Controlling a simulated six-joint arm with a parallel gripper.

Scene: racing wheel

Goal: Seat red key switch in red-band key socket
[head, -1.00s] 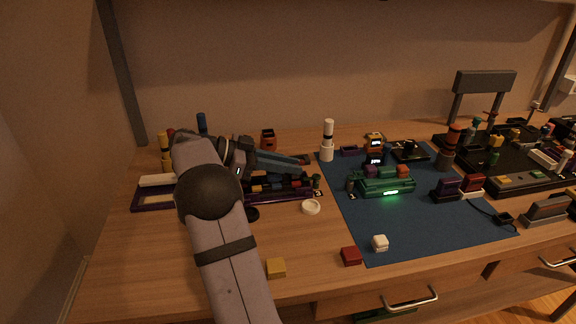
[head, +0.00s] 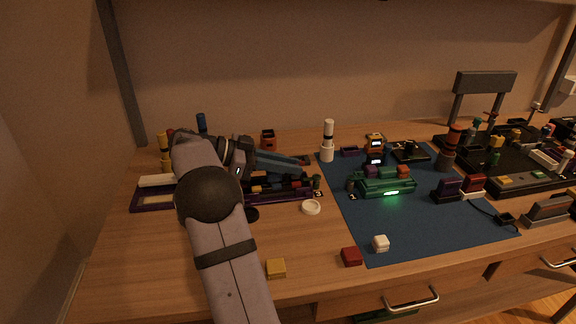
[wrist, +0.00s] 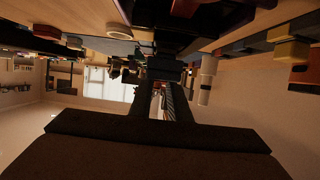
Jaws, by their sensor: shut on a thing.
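My gripper (head: 303,160) reaches to the right above the rear of a dark purple tray (head: 150,207) in the head view. In the wrist view it (wrist: 165,80) is shut on a small dark thing, mostly hidden between the fingers; its colour cannot be told. Several small red, yellow and blue blocks sit in the tray below. I cannot tell for sure which piece is the red key switch or which slot is the red-band socket. A red cube (head: 351,256) lies loose on the table front.
A green lit device (head: 385,186) stands on the blue mat (head: 395,225). A white bottle (head: 327,140) stands right of my gripper. The front middle is mostly free.

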